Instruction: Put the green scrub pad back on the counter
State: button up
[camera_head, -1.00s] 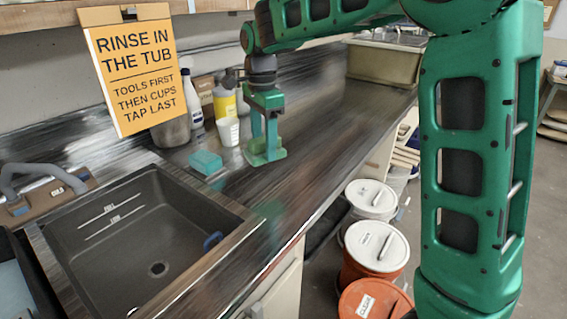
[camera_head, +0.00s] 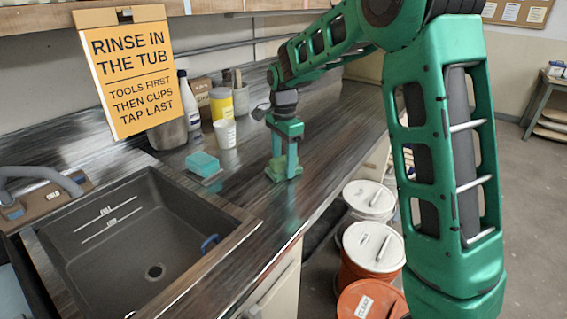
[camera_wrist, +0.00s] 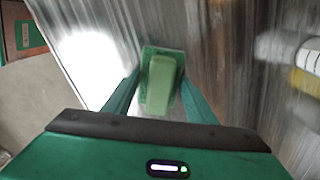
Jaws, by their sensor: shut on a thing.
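My gripper (camera_head: 283,168) is over the dark counter (camera_head: 325,125), to the right of the sink, with its fingers pointing down. It is shut on the green scrub pad (camera_wrist: 161,82), which shows between the two fingers in the wrist view. In the head view the pad is hard to tell from my green fingers. I cannot tell whether the pad touches the counter.
A teal sponge (camera_head: 203,162) lies left of my gripper. A white cup (camera_head: 225,133), a yellow container (camera_head: 221,104) and a white bottle (camera_head: 189,104) stand behind. The sink (camera_head: 145,235) is at left. Lidded buckets (camera_head: 372,246) stand below the counter's front edge.

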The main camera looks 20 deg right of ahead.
aim_at(283, 158)
jog(key=o, duration=1)
jog(key=shift+c, duration=0.2)
jog(key=shift+r, duration=0.1)
notch_tip(283, 158, up, 12)
jog(key=s+d+f+n, duration=0.1)
jog(key=s+d+n, duration=0.1)
jog(key=s+d, duration=0.65)
jog(key=s+d+f+n, duration=0.15)
jog(key=s+d, duration=0.45)
jog(key=s, duration=0.6)
jog(key=s+d+f+n, duration=0.1)
jog(key=s+f+n, duration=0.1)
jog(key=s, duration=0.7)
jog(key=s+d+f+n, duration=0.2)
jog(key=s+f, duration=0.3)
jog(key=s, duration=0.5)
jog(key=shift+d+f+n, duration=0.2)
jog(key=shift+f+n, duration=0.1)
jog(key=shift+n, duration=0.35)
